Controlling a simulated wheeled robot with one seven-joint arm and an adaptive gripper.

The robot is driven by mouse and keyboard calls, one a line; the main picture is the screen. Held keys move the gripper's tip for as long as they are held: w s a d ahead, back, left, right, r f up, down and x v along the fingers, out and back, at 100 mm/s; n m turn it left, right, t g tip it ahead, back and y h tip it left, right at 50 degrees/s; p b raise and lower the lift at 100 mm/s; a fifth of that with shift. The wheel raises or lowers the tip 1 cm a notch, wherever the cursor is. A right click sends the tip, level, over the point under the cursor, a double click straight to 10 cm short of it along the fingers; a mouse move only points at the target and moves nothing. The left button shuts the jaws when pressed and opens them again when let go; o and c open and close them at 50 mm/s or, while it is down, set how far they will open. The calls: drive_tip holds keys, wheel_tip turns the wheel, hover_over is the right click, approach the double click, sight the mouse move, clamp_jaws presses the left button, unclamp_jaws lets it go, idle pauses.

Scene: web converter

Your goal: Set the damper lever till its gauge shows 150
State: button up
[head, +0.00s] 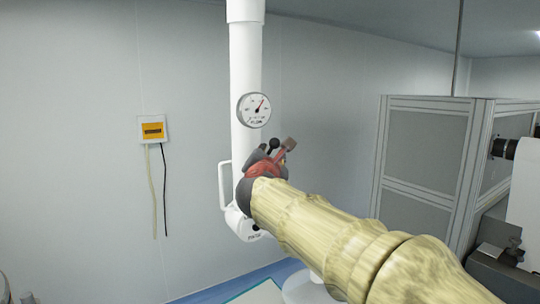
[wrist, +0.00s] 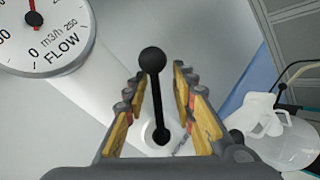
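The damper lever is a black rod with a round black knob (wrist: 153,60), rising from a white round base (wrist: 150,132) on the duct. In the head view its knob (head: 272,144) shows just above my gripper. My gripper (wrist: 161,84) is open, with one yellow-padded finger on each side of the lever and a visible gap to both. In the head view my gripper (head: 283,155) is at the white duct, below the gauge. The round white flow gauge (head: 253,110) has its red needle pointing up and right; its numbers are too small to read there. The wrist view shows only the gauge's lower part (wrist: 62,48).
The white vertical duct (head: 245,50) has a side handle (head: 223,185) at left. A wall box (head: 153,130) with hanging cables is further left. A grey panelled cabinet (head: 425,150) stands at right. A clear vessel (wrist: 285,140) is at the wrist view's right.

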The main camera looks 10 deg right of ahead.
drive_tip(key=shift+s, duration=0.1)
drive_tip(key=v, duration=1.2)
drive_tip(key=shift+c, duration=0.2)
